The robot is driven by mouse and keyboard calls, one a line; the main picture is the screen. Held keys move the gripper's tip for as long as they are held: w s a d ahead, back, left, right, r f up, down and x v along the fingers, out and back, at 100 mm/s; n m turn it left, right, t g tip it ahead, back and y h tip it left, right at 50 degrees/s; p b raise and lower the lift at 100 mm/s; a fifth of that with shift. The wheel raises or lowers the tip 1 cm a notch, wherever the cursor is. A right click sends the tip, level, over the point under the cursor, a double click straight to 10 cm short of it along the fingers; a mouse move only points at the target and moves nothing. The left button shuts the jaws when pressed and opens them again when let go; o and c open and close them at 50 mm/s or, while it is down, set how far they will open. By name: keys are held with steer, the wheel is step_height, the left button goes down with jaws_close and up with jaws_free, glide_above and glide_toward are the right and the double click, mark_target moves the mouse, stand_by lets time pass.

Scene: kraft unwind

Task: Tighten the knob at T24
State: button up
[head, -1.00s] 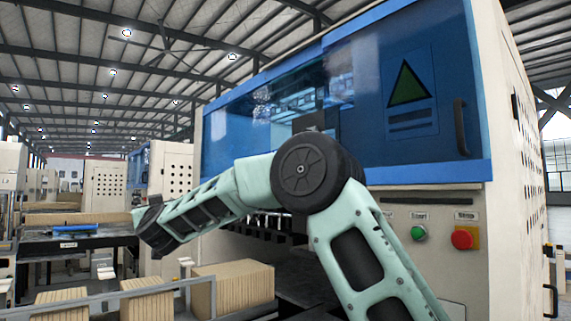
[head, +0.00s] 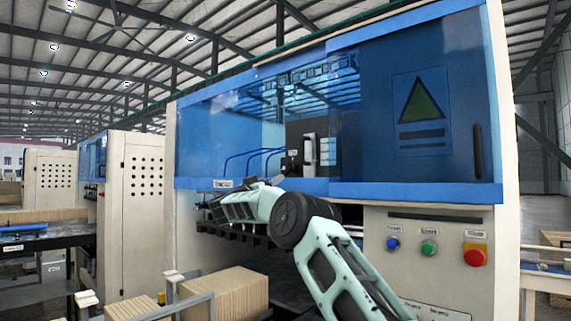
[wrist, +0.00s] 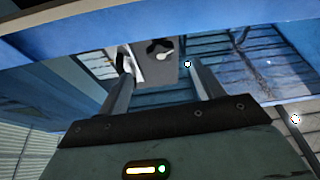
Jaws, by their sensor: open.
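My gripper (wrist: 161,72) is open and empty in the wrist view, its two fingers spread in front of the machine's opening. Beyond the fingertips, and apart from them, is a small dark and pale knob-like part (wrist: 160,50) on a grey plate (wrist: 162,72). I cannot tell for sure that this is the knob at T24. In the head view, a dark panel with a pale upright fitting (head: 310,149) stands in the window gap. A small tag (head: 292,153) is beside it, too small to read.
The blue sliding door (head: 416,110) covers the machine's right side. Blue, green and red buttons (head: 474,256) are below it. The blue sill (head: 365,190) runs under the window. Stacked boards (head: 226,292) and a grey rail (head: 180,306) stand low in front.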

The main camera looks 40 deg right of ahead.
mark_target(284, 171)
steer(key=p+x, duration=0.3)
steer(key=x, duration=0.1)
steer(key=p+x, duration=0.3)
steer(key=x, duration=0.2)
steer(key=shift+a+r, duration=0.1)
steer(key=shift+r, duration=0.1)
steer(key=shift+d+p, duration=0.35)
steer(key=shift+d, duration=0.3)
steer(key=c, duration=1)
